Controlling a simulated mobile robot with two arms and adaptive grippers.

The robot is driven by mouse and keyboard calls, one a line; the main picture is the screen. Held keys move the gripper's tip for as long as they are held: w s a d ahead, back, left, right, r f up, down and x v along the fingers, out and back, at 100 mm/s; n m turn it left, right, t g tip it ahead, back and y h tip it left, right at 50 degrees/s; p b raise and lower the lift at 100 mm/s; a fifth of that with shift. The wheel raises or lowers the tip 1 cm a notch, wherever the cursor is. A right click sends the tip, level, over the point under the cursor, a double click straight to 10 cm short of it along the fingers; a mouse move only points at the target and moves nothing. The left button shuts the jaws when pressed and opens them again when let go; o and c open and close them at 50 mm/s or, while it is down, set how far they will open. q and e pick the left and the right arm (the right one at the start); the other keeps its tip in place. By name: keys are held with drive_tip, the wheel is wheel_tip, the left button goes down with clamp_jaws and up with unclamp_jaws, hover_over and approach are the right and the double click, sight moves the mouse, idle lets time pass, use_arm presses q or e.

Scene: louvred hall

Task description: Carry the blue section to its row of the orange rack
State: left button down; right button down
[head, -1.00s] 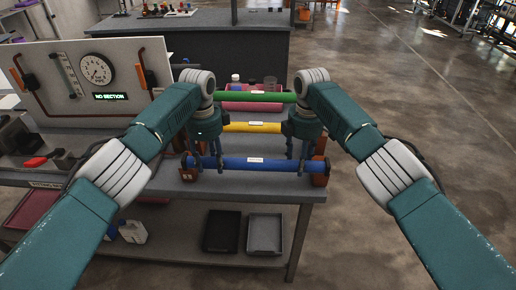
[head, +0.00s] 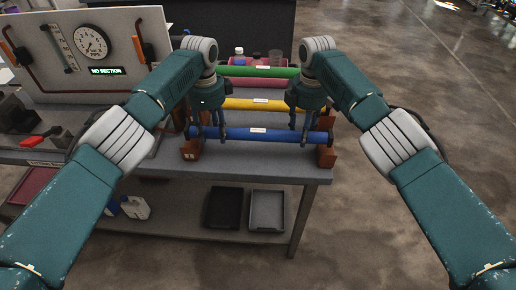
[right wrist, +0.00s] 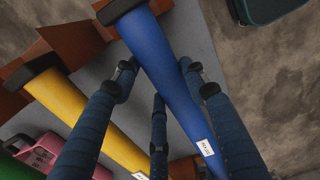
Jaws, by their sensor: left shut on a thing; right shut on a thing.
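The blue section (head: 275,133) is a long blue tube with a white label, lying level across the front of the orange rack (head: 325,156). It appears slightly above the rack's front end blocks. My left gripper (head: 209,137) is shut on it near its left end, and my right gripper (head: 305,138) near its right end. In the right wrist view the blue section (right wrist: 165,65) runs between my fingers, with its dark end cap beside an orange-brown block.
The rack stands on a grey bench (head: 255,165). A gauge board (head: 95,50) reading "NO SECTION" stands at left. A red-handled tool (head: 30,142) lies on the bench. Black and grey trays (head: 267,209) sit on the lower shelf. Floor at right is clear.

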use_arm(q)
drive_tip(key=shift+s+d+f+b, duration=0.1)
drive_tip(key=shift+s+f+b, duration=0.15)
drive_tip(key=shift+f+b, duration=0.35)
use_arm(e)
drive_tip(key=shift+s+f, duration=0.2)
drive_tip(key=shift+f, duration=0.4)
use_arm(q)
drive_tip(key=shift+f+b, duration=0.3)
use_arm(e)
drive_tip(key=shift+d+f, duration=0.1)
drive_tip(key=shift+f, duration=0.2)
use_arm(q)
drive_tip(key=shift+w+f+b, duration=0.1)
drive_tip(key=shift+f+b, duration=0.5)
drive_tip(key=shift+f, duration=0.1)
use_arm(e)
drive_tip(key=shift+w+f, duration=0.1)
drive_tip(key=shift+f, duration=0.6)
use_arm(q)
drive_tip(key=c, duration=1)
unclamp_jaws()
use_arm(e)
drive_tip(key=c, duration=1)
unclamp_jaws()
use_arm(q)
drive_tip(key=shift+r, duration=0.15)
use_arm(e)
drive_tip(key=shift+r, duration=0.15)
